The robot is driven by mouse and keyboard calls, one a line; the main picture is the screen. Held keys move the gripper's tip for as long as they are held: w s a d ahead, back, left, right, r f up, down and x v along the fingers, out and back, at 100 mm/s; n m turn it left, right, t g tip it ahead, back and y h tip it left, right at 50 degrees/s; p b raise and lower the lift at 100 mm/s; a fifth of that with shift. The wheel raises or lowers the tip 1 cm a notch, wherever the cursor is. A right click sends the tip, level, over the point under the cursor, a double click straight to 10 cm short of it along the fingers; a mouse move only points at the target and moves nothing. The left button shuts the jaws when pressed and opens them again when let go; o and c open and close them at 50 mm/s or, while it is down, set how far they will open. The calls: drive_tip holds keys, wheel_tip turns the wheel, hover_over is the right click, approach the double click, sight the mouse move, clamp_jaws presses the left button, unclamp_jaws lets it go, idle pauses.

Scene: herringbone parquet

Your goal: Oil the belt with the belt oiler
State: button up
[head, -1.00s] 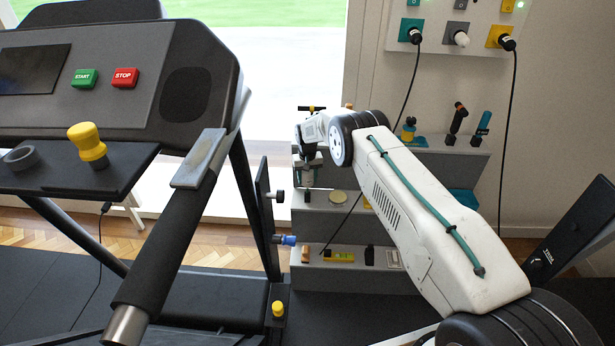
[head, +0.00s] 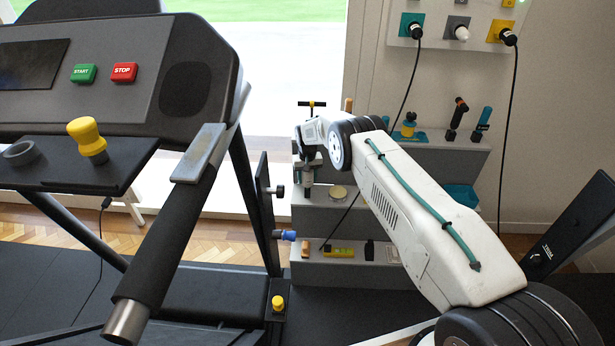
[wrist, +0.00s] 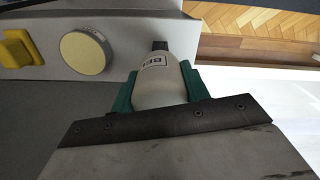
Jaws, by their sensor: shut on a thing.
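My gripper (head: 307,172) is over the middle step of the grey shelf unit, to the right of the treadmill's upright. In the wrist view, its teal jaws (wrist: 160,82) are shut on the belt oiler (wrist: 158,76), a pale bottle with a dark tip and a partly readable label starting "BE". I cannot tell whether the bottle touches the shelf. In the head view the bottle is small and mostly covered by my gripper. The treadmill's low black deck (head: 205,292) is at the lower left; its belt is largely hidden behind the handrail and console.
A round tin (head: 338,192) stands on the shelf right beside the gripper; it also shows in the wrist view (wrist: 84,52). A yellow item (wrist: 18,50) is further left there. The treadmill handrail (head: 175,235) and a blue-tipped knob (head: 288,235) stand left of the shelves.

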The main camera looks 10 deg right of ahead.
drive_tip(key=shift+f, duration=0.75)
drive_tip(key=o, duration=1.1)
drive_tip(key=shift+o, duration=0.2)
wheel_tip(320, 180, up, 8)
drive_tip(key=shift+f, duration=0.1)
